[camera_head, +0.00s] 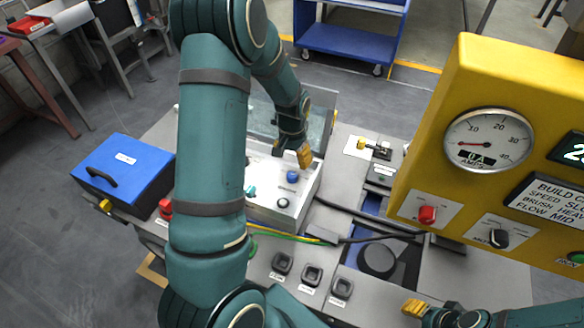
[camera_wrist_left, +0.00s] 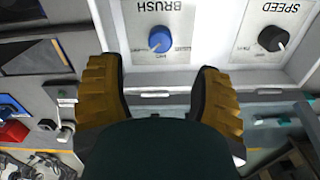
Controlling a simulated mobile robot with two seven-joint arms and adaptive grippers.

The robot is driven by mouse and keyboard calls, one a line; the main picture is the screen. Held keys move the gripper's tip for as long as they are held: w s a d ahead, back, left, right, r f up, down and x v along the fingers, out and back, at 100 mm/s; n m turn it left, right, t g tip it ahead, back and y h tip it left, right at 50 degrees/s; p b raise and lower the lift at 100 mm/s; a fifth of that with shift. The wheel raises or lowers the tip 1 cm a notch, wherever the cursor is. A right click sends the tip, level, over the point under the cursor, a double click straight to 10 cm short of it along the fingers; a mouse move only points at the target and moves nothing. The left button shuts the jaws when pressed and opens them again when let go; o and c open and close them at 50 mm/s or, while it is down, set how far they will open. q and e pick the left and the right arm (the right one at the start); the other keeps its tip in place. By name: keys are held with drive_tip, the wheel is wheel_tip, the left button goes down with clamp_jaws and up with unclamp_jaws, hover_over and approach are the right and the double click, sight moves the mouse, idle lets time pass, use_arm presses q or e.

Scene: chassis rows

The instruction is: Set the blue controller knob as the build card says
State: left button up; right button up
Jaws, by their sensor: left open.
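The blue controller knob (camera_head: 292,176) stands on a light grey control box (camera_head: 312,190) in the head view. In the left wrist view the blue knob (camera_wrist_left: 160,40) sits on a white plate labelled BRUSH, which appears upside down. My left gripper (camera_head: 304,157) is above and just behind the knob. Its yellow fingers (camera_wrist_left: 160,95) are spread and empty, with the knob ahead of the gap. My right gripper (camera_head: 413,308) shows only partly at the bottom.
A black knob (camera_wrist_left: 273,38) labelled SPEED is beside the blue knob. A teal knob (camera_head: 250,190) is also on the box. The yellow panel (camera_head: 480,75) with its gauge stands right. A blue box (camera_head: 125,172) is at left. Dark cables run across the bench.

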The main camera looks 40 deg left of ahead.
use_arm(q)
drive_tip(key=shift+r, duration=1.55)
